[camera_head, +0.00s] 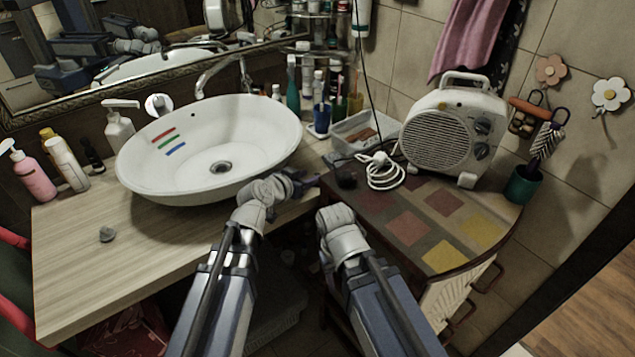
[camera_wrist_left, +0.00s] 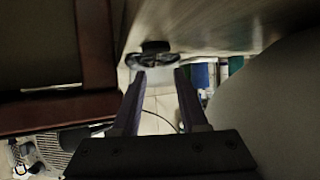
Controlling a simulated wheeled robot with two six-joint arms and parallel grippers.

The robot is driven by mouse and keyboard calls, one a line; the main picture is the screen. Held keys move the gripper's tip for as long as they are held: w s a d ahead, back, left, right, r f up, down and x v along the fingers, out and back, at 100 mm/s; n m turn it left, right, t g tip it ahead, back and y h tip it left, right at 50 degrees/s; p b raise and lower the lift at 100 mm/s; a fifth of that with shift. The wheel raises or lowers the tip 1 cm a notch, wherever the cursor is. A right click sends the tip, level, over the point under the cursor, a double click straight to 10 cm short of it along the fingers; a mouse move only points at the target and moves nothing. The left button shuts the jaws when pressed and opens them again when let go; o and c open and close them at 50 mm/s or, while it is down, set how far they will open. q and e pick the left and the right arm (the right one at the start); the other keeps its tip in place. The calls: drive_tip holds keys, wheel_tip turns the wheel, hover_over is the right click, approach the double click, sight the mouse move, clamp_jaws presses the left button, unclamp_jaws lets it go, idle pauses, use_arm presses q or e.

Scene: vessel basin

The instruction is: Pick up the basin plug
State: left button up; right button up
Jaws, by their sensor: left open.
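My left gripper (camera_head: 302,183) is open in front of the basin's right side, short of the black object.
The low cabinet (camera_head: 375,205) with coloured squares carries a fan heater (camera_head: 453,135) and a coiled white cable (camera_head: 382,172). Bottles and a toothbrush cup (camera_head: 320,118) stand behind the basin. The counter's left front is mostly clear.

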sight(317, 174)
use_arm(q)
drive_tip(key=shift+b+x, duration=1.2)
drive_tip(key=shift+x, duration=1.4)
drive_tip(key=shift+s, duration=0.15)
clamp_jaws()
